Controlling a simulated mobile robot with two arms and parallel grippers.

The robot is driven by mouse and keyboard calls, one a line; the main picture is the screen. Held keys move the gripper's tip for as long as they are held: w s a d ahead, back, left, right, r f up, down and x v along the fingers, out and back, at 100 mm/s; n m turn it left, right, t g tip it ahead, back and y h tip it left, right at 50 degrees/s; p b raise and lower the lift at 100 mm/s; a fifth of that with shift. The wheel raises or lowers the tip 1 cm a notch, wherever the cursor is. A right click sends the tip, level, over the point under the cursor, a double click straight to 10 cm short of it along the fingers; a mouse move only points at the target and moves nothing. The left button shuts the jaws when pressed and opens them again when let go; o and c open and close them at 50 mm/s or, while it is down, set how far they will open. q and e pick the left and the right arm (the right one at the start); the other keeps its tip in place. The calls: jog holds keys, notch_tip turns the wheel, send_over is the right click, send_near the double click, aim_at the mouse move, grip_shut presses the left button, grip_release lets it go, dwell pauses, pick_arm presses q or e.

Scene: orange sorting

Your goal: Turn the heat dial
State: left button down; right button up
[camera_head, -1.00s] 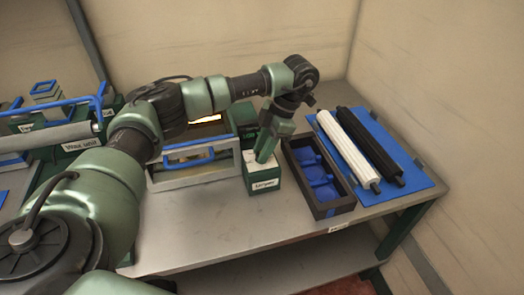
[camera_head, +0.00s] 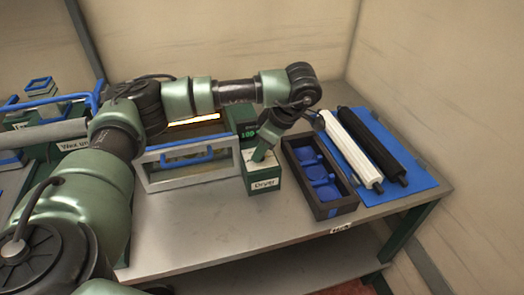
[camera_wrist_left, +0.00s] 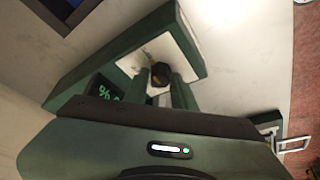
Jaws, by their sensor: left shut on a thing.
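The heat dial (camera_wrist_left: 160,70) is a small dark round knob with a yellow pointer, on the pale top face of a green control box. In the left wrist view my left gripper (camera_wrist_left: 161,80) has its two green fingers on either side of the knob, shut on it. In the head view the box labelled "Dryer" (camera_head: 264,184) stands on the metal table, and my left gripper (camera_head: 261,153) reaches down onto its top, hiding the dial. A display with green digits (camera_wrist_left: 107,91) shows on the box. My right gripper does not show.
A grey frame with a blue handle (camera_head: 190,180) stands left of the box. A dark tray with blue pieces (camera_head: 330,211) is just right of it. White and black rollers (camera_head: 352,145) lie on a blue board (camera_head: 425,182). The front of the table (camera_head: 190,232) is clear.

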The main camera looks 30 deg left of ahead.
aim_at(271, 164)
pick_arm(q)
jog(key=shift+m, duration=0.3)
dwell(0.4)
jog(key=c, duration=1.2)
grip_release()
jog(key=shift+o, duration=0.2)
jog(key=v, duration=0.7)
jog(key=shift+r+b, duration=0.3)
jog(key=shift+r, duration=0.1)
jog(key=shift+s+d+f, duration=0.1)
jog(key=shift+s+d, duration=0.05)
jog(key=shift+s, duration=0.05)
